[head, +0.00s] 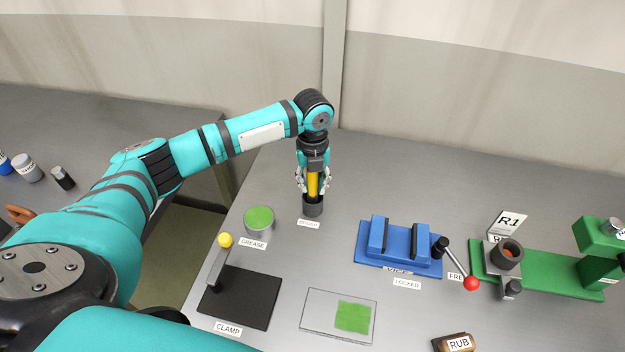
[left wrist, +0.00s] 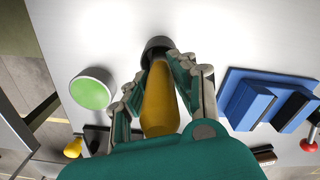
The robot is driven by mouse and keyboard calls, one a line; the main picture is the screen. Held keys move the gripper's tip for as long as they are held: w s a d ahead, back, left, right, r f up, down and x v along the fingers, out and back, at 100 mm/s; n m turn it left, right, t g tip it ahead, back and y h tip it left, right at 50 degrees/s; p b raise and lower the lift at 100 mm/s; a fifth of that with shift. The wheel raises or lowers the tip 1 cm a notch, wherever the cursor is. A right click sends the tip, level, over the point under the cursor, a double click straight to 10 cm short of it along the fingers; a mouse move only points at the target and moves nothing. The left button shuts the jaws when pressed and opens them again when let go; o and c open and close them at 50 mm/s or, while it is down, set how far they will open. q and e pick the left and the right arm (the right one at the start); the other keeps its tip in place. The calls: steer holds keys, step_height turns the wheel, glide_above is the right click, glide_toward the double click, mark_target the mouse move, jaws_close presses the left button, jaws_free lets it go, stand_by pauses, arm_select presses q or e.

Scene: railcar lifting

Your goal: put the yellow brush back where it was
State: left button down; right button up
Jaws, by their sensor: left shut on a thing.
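The yellow brush (head: 312,184) is upright between the fingers of my left gripper (head: 313,180), which is shut on it. In the left wrist view the yellow handle (left wrist: 160,100) runs between the two fingers (left wrist: 160,95) toward a dark round holder (left wrist: 157,48). In the head view the brush's lower end is at the mouth of this dark holder (head: 313,207), which stands on the grey table behind a small label. The bristle end is hidden; I cannot tell how deep it sits. My right gripper is not in view.
A grease tin (head: 259,219) with a green top stands left of the holder. A black clamp (head: 240,297) with a yellow knob, a clear plate with a green square (head: 352,316), a blue vice (head: 398,246) and a green fixture (head: 540,270) stand around. Table behind the holder is clear.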

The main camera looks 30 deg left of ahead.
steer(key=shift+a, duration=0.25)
arm_select(q)
steer(key=c, duration=1.1)
jaws_free()
steer(key=shift+f, duration=0.1)
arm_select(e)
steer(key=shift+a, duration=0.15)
arm_select(q)
steer(key=shift+r, duration=0.35)
step_height(320, 180, up, 10)
steer(key=b, duration=0.3)
steer(key=shift+r, duration=0.8)
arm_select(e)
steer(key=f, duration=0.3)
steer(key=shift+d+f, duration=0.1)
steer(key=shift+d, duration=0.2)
